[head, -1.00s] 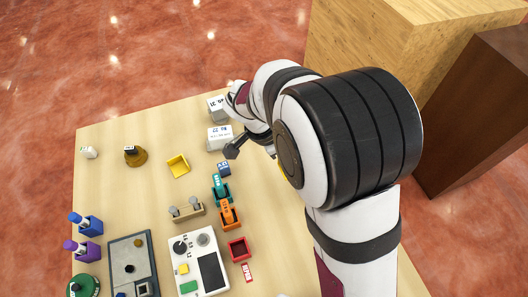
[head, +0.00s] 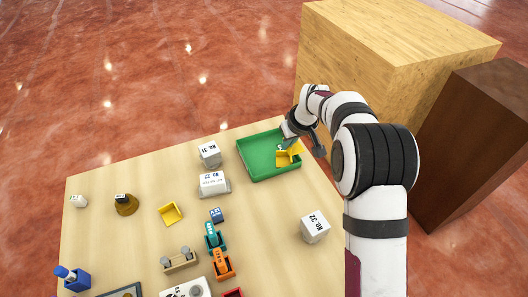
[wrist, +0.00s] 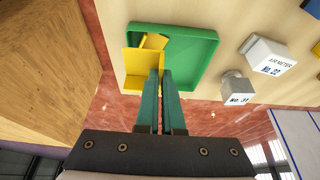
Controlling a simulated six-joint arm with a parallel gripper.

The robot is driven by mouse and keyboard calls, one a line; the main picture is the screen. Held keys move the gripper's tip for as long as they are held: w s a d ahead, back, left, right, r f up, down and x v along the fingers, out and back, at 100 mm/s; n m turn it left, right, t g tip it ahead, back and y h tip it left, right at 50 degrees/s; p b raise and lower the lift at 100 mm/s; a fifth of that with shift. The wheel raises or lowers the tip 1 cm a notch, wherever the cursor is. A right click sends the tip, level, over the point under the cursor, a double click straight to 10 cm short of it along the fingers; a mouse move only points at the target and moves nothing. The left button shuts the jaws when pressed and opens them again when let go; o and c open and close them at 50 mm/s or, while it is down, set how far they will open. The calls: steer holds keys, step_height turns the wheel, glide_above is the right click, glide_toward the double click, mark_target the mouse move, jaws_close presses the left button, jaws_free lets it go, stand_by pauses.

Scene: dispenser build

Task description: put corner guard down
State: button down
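A yellow corner guard (wrist: 137,62) with angled flat walls is at my gripper's fingertips (wrist: 160,72) in the wrist view. The two green fingers are close together, with one yellow wall between them. The guard is over the near-left part of the green tray (wrist: 212,55) in that view; I cannot tell whether it touches the tray. A second yellow piece (wrist: 155,41) shows inside the tray beside it. In the head view the yellow (head: 288,157) appears at the tray's right side (head: 255,177), below my gripper (head: 287,143).
White blocks No. 31 (head: 209,152) and No. 22 (head: 213,185) stand left of the tray, and No. 32 (head: 315,228) stands nearer. Another yellow piece (head: 171,213) lies further left. A large wooden box (head: 390,60) stands beyond the table. Bare tabletop lies below the tray.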

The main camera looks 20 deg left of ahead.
glide_above(252, 163)
steer(key=d, duration=0.1)
steer(key=f, duration=0.4)
steer(key=s+f, duration=0.1)
steer(key=f, duration=0.1)
steer(key=shift+f, duration=0.1)
step_height(252, 163, down, 4)
steer(key=shift+f, duration=0.1)
steer(key=c, duration=1.5)
jaws_free()
steer(key=shift+f, duration=0.1)
steer(key=shift+o, duration=0.9)
